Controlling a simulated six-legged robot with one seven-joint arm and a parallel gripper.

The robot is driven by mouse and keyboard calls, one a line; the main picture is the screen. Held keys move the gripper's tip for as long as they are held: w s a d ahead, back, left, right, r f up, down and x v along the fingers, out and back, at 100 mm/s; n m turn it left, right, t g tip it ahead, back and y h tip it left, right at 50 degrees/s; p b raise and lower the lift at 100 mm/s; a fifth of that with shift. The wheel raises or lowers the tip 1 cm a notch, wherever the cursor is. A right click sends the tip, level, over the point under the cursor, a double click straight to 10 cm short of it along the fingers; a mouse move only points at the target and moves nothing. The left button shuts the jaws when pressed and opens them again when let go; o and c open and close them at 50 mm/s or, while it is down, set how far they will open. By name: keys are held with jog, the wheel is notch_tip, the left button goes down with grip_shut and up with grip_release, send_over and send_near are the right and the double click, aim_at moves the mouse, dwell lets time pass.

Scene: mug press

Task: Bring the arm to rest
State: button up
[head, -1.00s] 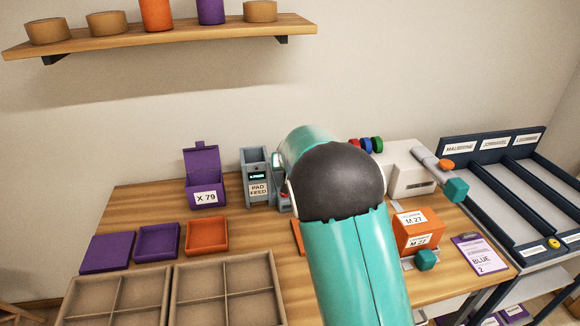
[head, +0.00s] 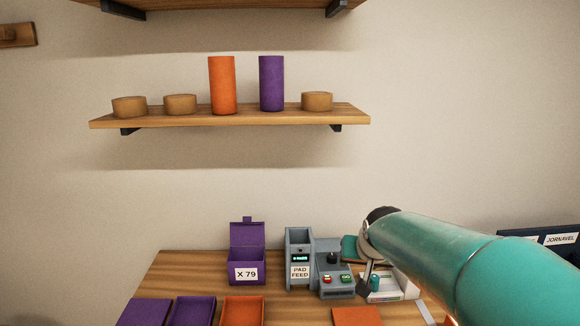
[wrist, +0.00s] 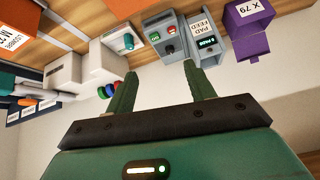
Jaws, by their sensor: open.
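My gripper (wrist: 157,88) shows in the wrist view with its two green fingers apart and nothing between them. The wrist view is upside down, with the bench at the top. In the head view my teal arm reaches in from the lower right, in front of the bench's right part. The arm hides much of that part, and the fingers cannot be made out clearly there.
On the wooden bench (head: 200,268) stand a purple box marked X 79 (head: 247,262), a pad feed unit (head: 300,262) and a control box with buttons (head: 334,280). Trays lie in front. A shelf (head: 200,118) with cylinders and round pads hangs above. A white machine (wrist: 105,68) stands beside the controls.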

jog(key=s+n+g, duration=0.1)
jog(key=s, duration=2.5)
jog(key=shift+s+a+f+g, duration=0.2)
jog(key=shift+g, duration=0.1)
